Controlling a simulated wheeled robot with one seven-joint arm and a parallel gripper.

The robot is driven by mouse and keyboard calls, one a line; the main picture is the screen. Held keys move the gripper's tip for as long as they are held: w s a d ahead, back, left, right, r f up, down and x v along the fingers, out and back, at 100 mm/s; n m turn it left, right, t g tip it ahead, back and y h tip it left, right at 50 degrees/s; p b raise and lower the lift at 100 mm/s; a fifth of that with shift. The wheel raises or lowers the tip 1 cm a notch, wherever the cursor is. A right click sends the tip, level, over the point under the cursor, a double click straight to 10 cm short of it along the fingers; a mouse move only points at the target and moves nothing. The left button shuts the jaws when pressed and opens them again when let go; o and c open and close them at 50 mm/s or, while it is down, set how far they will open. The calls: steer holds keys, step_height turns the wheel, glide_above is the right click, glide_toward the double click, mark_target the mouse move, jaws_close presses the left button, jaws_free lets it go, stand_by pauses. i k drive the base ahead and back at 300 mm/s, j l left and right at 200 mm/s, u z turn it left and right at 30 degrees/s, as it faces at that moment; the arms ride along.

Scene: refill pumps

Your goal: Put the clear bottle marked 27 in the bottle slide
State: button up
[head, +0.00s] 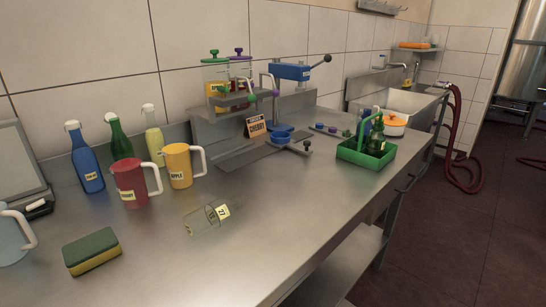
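The label seems to read 27, tilted with the bottle. Its neck end points up and to the right. A blue cup-like holder (281,138) with a dark-knobbed handle stands on a flat plate below the blue lever press (290,72). It may be the bottle slide, but no marking confirms this. It looks empty. My gripper is not in view.
A red jug (131,184) and a yellow jug (179,166) stand behind the bottle. Blue (87,162), green and yellow bottles stand along the wall. A sponge (92,251) lies at front left. A green caddy (362,155) holds bottles. Counter right of the clear bottle is free.

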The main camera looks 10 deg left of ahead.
mark_target(199, 224)
steer(key=l+u, duration=0.1)
steer(key=u, duration=0.25)
steer(key=k+u, duration=0.15)
steer(key=u, duration=0.2)
steer(key=k+l+u, duration=0.1)
steer(key=u, duration=0.25)
